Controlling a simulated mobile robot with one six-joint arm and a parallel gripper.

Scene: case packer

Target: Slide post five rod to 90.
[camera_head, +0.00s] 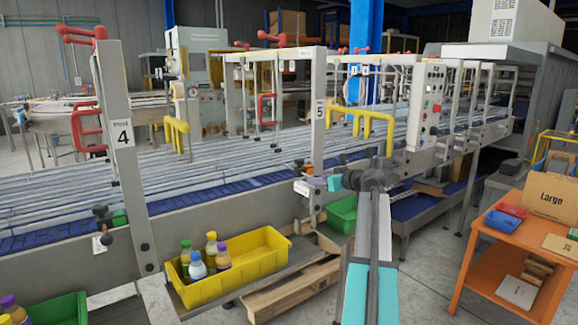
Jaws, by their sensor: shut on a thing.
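Post five (318,105) is a grey upright on the near side of the conveyor, with a "5" label. At its foot are a white tag (303,188) and small orange and dark parts. My gripper (318,182) reaches in from the right at this foot and is shut on the post five rod. The rod itself is mostly hidden by the gripper and is too small to make out. The scale marks on the tag cannot be read.
Post four (121,140) stands to the left, with a dark knob (101,211) at its foot. A yellow bin (240,275) of bottles sits below the conveyor. A green bin (343,215) lies behind my arm. An orange cart (493,245) stands at right; grey floor shows between.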

